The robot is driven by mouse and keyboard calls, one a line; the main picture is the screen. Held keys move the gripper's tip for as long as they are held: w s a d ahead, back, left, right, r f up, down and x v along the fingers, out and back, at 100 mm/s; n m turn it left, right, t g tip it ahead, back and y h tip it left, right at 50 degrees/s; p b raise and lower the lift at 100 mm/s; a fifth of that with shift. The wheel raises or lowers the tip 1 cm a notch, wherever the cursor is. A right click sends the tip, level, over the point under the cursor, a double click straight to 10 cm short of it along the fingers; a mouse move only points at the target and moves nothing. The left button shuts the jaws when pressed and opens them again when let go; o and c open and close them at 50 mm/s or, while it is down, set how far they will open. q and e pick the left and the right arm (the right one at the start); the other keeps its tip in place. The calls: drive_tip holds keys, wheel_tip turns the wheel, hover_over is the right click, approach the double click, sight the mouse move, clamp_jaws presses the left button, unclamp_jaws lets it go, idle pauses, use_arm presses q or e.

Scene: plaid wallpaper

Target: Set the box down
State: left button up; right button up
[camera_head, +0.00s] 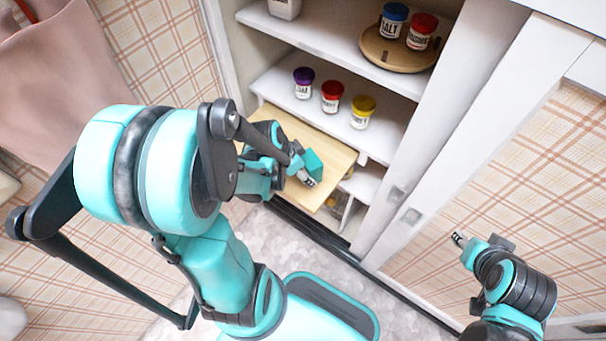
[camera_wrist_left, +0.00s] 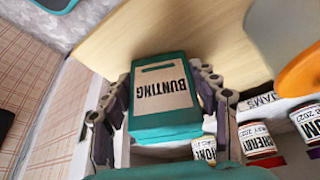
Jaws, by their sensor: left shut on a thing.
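The box is teal with a pale label reading "BUNTING" (camera_wrist_left: 160,95) in the left wrist view. It sits between the two fingers of my left gripper (camera_wrist_left: 168,100), which is shut on it. In the head view, the teal box (camera_head: 313,162) shows beside my left gripper (camera_head: 300,170), over a light wooden board (camera_head: 328,152) at the cabinet. Whether the box touches the board is hard to tell. My right gripper (camera_head: 459,239) is apart at the lower right, by the cabinet door; its finger opening is too small to tell.
Jars with purple (camera_head: 304,75), red (camera_head: 333,90) and yellow (camera_head: 364,103) lids stand on the shelf above the board. A round wooden tray (camera_head: 408,52) with two jars is on the higher shelf. The wooden board (camera_wrist_left: 190,35) is largely bare in the wrist view.

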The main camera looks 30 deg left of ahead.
use_arm(q)
drive_tip(key=shift+f, duration=0.2)
drive_tip(key=o, duration=1.2)
drive_tip(key=shift+o, duration=0.2)
drive_tip(key=shift+r, duration=0.1)
